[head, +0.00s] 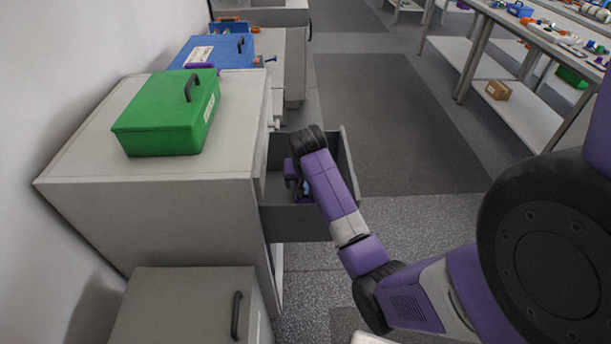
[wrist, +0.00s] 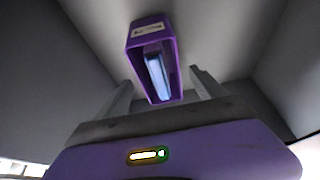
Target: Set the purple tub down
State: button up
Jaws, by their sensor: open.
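The purple tub (wrist: 134,62) sits on the grey floor of the open drawer (head: 296,222). It is a small open box with a pale label on one end and a blue-white item inside. My gripper (wrist: 161,80) is open over the drawer, with one grey finger on each side of the tub. I see gaps between the fingers and the tub walls, so it is not clamped. In the head view my arm reaches down into the drawer and hides most of the tub.
A green box (head: 165,128) with a dark handle stands on the grey cabinet (head: 100,158). A blue case (head: 222,51) lies behind it. The drawer walls stand close around my gripper. A dark floor mat (head: 395,125) is clear, and shelved benches (head: 530,105) stand at right.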

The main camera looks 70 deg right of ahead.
jog(key=v, duration=0.6)
jog(key=shift+r, duration=0.1)
dwell(0.4)
